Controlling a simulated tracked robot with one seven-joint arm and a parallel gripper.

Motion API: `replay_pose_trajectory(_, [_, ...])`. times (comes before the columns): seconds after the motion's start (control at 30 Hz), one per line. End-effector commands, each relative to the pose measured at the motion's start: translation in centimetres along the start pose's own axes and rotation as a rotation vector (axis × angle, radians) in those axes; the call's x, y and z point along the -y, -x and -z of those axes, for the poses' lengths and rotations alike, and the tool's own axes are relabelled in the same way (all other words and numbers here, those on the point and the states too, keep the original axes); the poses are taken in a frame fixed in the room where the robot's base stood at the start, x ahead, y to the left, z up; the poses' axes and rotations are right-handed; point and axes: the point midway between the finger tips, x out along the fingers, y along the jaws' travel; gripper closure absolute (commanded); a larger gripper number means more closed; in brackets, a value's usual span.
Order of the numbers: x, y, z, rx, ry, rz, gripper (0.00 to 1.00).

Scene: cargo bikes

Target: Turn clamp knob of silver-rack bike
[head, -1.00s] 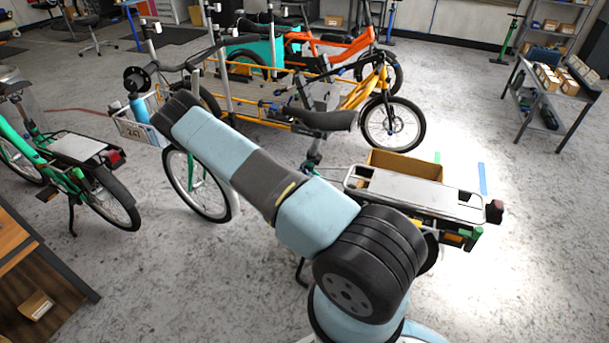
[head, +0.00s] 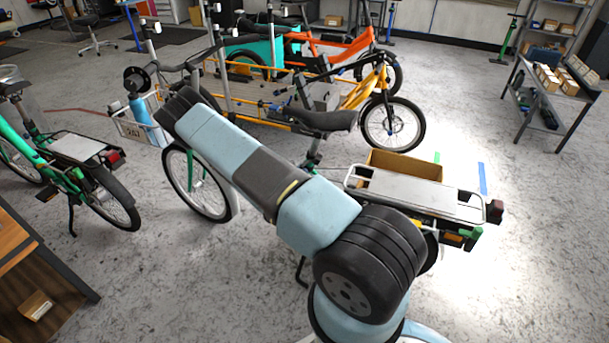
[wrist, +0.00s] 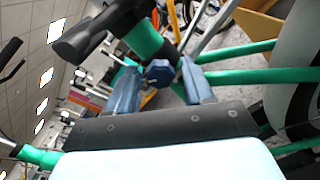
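The bike with a silver rear rack (head: 430,195) stands behind my arm in the head view. Its black saddle (head: 322,119) and front wheel (head: 200,185) show, but my arm covers much of its frame. In the wrist view, a dark blue faceted knob (wrist: 158,72) sits beside a green tube (wrist: 147,40). My gripper (wrist: 160,84) has its two blue fingers on either side of the knob, with small gaps visible. The fingers look open around it; contact cannot be made out. The head view hides gripper and knob.
A black part (wrist: 92,33) sits close above the left finger in the wrist view. Green frame tubes (wrist: 250,76) run close on the right. A green bike (head: 85,170) stands left, an orange-yellow cargo bike (head: 375,100) behind.

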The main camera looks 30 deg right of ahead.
Motion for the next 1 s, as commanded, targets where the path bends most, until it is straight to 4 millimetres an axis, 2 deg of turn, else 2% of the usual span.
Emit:
replay_pose_trajectory(0.27, [0.0,0.1,0.0,0.0,0.001,0.0,0.43])
replay_pose_trajectory(0.43, [0.0,1.1,0.1,-0.001,0.001,0.0,0.43])
replay_pose_trajectory(1.0, [0.0,11.4,0.2,-0.002,0.002,0.001,0.43])
